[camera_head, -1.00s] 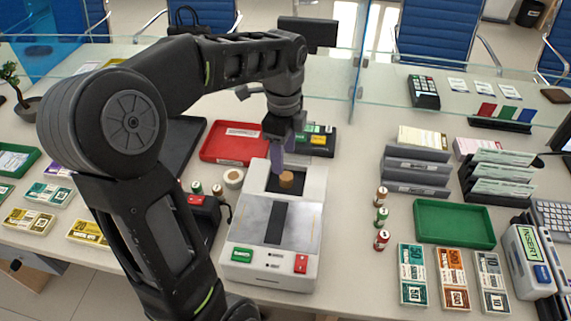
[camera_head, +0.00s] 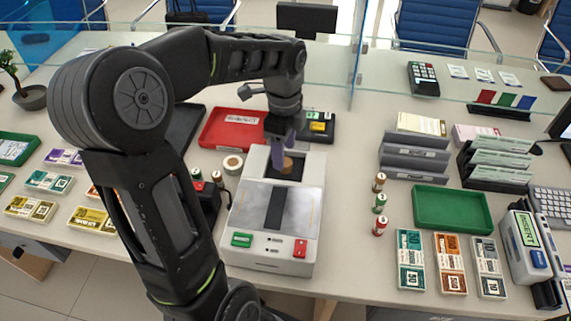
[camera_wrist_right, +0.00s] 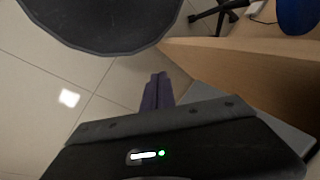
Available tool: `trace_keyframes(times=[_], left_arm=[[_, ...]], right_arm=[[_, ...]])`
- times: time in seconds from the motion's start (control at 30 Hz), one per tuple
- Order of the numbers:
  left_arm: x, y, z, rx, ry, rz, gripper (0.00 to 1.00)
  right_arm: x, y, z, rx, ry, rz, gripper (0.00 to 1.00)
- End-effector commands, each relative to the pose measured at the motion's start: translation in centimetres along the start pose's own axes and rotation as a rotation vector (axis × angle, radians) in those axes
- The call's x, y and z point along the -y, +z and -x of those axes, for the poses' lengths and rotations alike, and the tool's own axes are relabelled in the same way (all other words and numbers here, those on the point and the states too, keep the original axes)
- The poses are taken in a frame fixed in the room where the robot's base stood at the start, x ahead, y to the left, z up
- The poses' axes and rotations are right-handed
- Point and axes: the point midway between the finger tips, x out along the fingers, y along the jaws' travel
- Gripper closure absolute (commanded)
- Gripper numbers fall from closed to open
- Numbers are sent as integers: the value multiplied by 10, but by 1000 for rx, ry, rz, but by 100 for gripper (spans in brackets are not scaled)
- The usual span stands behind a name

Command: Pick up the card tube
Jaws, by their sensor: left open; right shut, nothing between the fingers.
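The card tube, a short brown cylinder (camera_head: 288,164), stands upright in the dark recess at the back of the white and grey counter machine (camera_head: 308,215). My left gripper (camera_head: 282,158) comes down from above with its purple fingers at the tube, partly covering its left side. Its jaws are open; whether the fingers straddle the tube or are beside it I cannot tell. My right gripper (camera_wrist_right: 157,90) shows in the right wrist view, with its purple fingers together and empty, over the floor beside the wooden counter side.
A red tray (camera_head: 222,146) lies behind left of the machine, and a tape-like roll (camera_head: 232,164) stands close to its left. A glass screen runs along the back.

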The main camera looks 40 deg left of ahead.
Motion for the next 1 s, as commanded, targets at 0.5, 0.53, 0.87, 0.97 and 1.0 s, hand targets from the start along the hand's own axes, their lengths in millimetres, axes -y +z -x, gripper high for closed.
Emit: trace_keyframes(times=[0.5, 0.53, 0.87, 0.97, 1.0], left_arm=[[4, -2, -43, 0, 1, 1, 44], [4, -2, -43, 0, 1, 1, 44], [4, -2, -42, 0, 1, 1, 44], [4, -2, -42, 0, 1, 0, 47], [4, -2, -42, 0, 1, 0, 50]], right_arm=[[2, 0, 5, 1, 0, 0, 100], [2, 0, 5, 1, 0, 0, 100], [2, 0, 5, 0, 0, 0, 100], [2, 0, 5, 0, 0, 0, 100], [2, 0, 5, 0, 0, 0, 100]])
